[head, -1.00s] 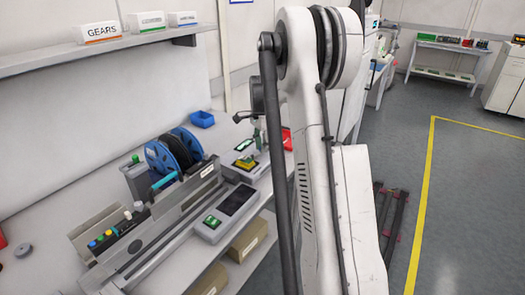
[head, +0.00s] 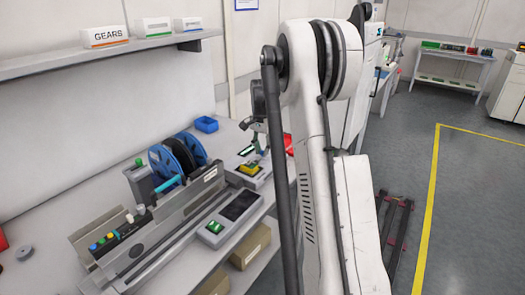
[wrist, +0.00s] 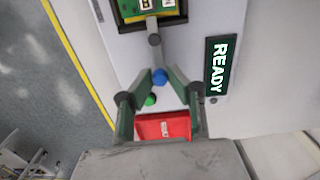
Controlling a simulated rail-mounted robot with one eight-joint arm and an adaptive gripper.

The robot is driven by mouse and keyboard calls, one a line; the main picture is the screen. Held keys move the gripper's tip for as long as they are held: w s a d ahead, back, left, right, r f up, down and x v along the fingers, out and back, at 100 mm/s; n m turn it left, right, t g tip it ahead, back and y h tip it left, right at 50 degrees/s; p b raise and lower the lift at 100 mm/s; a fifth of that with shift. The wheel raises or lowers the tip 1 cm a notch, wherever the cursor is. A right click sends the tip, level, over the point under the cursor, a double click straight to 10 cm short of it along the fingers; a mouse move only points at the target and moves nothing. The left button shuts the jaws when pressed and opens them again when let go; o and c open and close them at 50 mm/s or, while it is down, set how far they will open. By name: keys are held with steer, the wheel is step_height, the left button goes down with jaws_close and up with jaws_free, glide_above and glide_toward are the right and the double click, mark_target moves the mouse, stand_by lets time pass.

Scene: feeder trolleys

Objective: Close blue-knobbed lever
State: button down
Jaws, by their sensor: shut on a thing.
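The blue knob (wrist: 160,77) sits at the end of a grey lever (wrist: 154,41) in the wrist view. My gripper (wrist: 160,80) is closed around the knob, with one dark green finger on each side of it. The lever runs from the knob towards a green and yellow board (wrist: 130,8) in a dark frame at the top. In the head view, the fixture with the yellow board (head: 249,168) stands at the far end of the bench. My gripper (head: 262,150) is beside it, partly hidden by my arm, and the knob cannot be made out there.
A READY display (wrist: 221,67) is right of the lever. A green button (wrist: 150,100) is just below the knob, and a red bin (wrist: 165,126) is near the fingers.

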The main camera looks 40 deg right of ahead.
mark_target(262, 151)
steer(key=c, duration=1.6)
jaws_free()
steer(key=shift+c, duration=0.2)
step_height(262, 151, up, 12)
